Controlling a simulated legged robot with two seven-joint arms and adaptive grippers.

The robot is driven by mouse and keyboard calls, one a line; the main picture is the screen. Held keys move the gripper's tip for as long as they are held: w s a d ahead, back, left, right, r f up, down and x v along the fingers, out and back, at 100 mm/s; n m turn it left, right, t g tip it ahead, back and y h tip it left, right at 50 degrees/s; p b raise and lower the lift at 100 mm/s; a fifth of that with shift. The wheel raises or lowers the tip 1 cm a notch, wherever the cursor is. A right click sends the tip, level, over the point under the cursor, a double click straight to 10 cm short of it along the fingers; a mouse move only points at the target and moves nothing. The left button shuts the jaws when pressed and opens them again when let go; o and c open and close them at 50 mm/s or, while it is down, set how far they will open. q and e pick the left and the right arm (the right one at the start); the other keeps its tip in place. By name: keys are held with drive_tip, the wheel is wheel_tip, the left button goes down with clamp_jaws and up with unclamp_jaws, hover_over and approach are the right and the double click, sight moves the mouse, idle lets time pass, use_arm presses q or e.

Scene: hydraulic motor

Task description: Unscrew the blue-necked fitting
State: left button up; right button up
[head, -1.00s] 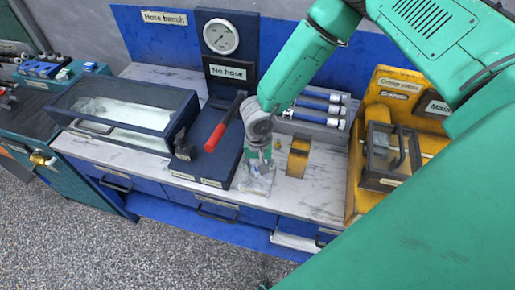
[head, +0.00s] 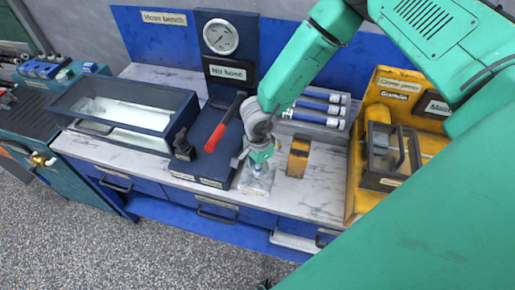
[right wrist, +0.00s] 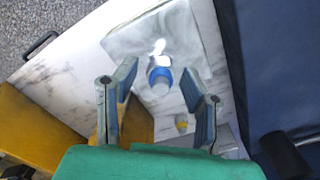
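The blue-necked fitting (right wrist: 160,76) has a pale cap above a blue ring and a shiny metal part below. It rises from a clear, glassy block (right wrist: 183,34) on the marbled bench top. In the head view the fitting (head: 257,170) is small and partly covered by my right gripper (head: 258,157), just above it. In the right wrist view my right gripper (right wrist: 159,80) is open, one finger on each side of the fitting, with visible gaps. My left gripper is not in view.
A black lever with a red handle (head: 217,137) and a dark gauge stand (head: 231,92) are left of the gripper. A yellow-brown block (head: 298,156) stands close to the right. A glass-lidded box (head: 130,110) is further left, a yellow station (head: 355,185) further right.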

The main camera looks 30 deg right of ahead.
drive_tip(key=shift+m, duration=0.5)
drive_tip(key=m, duration=0.3)
drive_tip(key=shift+m, duration=0.3)
drive_tip(key=m, duration=0.5)
drive_tip(key=shift+m, duration=0.3)
drive_tip(key=shift+r, duration=0.1)
clamp_jaws()
drive_tip(key=n, duration=0.3)
drive_tip(key=shift+n, duration=1.4)
